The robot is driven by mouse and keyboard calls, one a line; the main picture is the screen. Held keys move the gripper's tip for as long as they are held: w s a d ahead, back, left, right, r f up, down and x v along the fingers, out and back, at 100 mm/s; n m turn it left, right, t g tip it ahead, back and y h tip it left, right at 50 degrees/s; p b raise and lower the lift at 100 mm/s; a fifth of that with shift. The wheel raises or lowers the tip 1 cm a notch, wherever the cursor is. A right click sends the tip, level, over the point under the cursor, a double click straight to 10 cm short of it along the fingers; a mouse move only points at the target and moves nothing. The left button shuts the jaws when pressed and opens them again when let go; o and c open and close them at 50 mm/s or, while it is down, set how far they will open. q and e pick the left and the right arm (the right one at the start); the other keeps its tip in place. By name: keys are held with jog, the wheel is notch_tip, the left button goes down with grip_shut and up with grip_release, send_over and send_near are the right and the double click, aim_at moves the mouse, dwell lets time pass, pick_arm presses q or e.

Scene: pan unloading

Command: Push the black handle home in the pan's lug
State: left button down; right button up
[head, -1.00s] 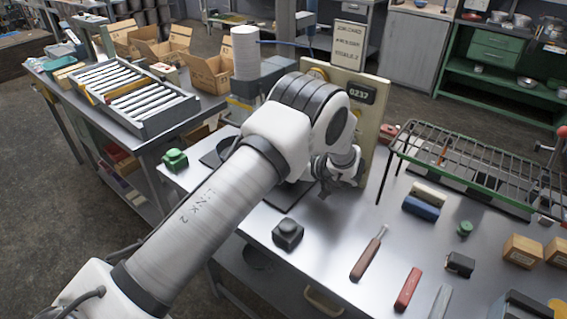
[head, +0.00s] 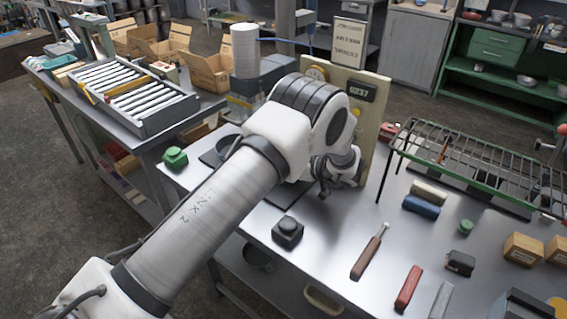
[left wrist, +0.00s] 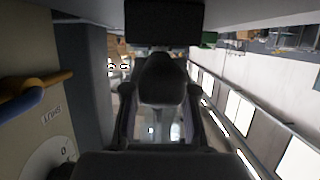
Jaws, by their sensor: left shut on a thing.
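My left gripper (head: 326,180) is above the steel bench in front of the upright panel, mostly hidden by my own arm in the head view. In the left wrist view, a black rounded piece (left wrist: 165,80), apparently the black handle, sits between the dark gripper parts (left wrist: 158,105), and the gripper is shut on it. A dark round rim (head: 228,146), possibly the pan, shows partly behind my arm on a dark plate (head: 209,159). The lug and the handle's far end cannot be made out. My right gripper is not in view.
The panel (head: 372,120) with a dial and a 0237 plate stands close behind the gripper. A black block (head: 288,232), a brown-handled tool (head: 369,252) and a red bar (head: 408,288) lie nearer. A wire rack (head: 480,160) stands right.

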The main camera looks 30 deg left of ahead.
pick_arm(q)
jog(key=shift+f, duration=0.45)
jog(key=c, duration=0.9)
grip_release()
jog(key=shift+o, duration=0.2)
jog(key=w+v, duration=0.1)
jog(key=v, duration=1.1)
jog(key=shift+s, duration=0.45)
